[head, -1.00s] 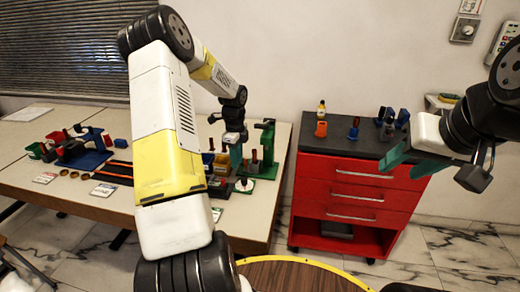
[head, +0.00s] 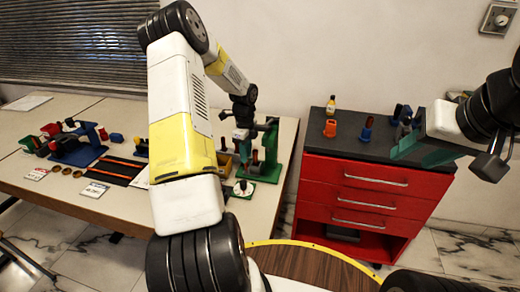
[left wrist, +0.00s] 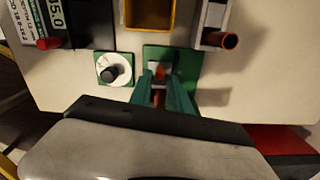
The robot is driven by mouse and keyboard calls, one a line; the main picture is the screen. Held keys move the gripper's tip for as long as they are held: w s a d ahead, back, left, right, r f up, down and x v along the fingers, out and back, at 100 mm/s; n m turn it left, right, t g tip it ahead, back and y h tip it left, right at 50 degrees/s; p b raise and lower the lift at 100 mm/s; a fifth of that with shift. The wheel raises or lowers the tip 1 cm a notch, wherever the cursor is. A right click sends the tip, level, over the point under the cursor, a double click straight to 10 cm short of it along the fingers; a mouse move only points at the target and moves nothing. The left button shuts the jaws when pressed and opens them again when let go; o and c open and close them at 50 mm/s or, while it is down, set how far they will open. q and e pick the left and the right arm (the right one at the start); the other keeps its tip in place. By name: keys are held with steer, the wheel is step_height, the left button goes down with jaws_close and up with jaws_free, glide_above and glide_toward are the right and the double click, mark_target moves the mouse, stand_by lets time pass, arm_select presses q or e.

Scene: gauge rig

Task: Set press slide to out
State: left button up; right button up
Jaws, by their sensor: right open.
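The green press (head: 270,150) stands at the right end of the table in the head view. My left gripper (head: 240,150) is at its left side, pointing down. In the left wrist view the green fingers of my left gripper (left wrist: 164,90) lie on both sides of a small orange-brown part (left wrist: 158,97), above a green base (left wrist: 185,58). I cannot tell whether the fingers touch that part. The slide's position is hidden by the fingers. My right gripper (head: 430,152) is open and empty, in front of the red cabinet's top.
A white dial with a black knob (left wrist: 115,70) sits left of the fingers, and a yellow bin (left wrist: 150,12) is above. The red cabinet (head: 370,195) right of the table carries a bottle (head: 331,104) and holders. A blue fixture (head: 78,150) stands far left.

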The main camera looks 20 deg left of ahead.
arm_select(q)
steer(key=shift+f, duration=1.85)
jaws_close()
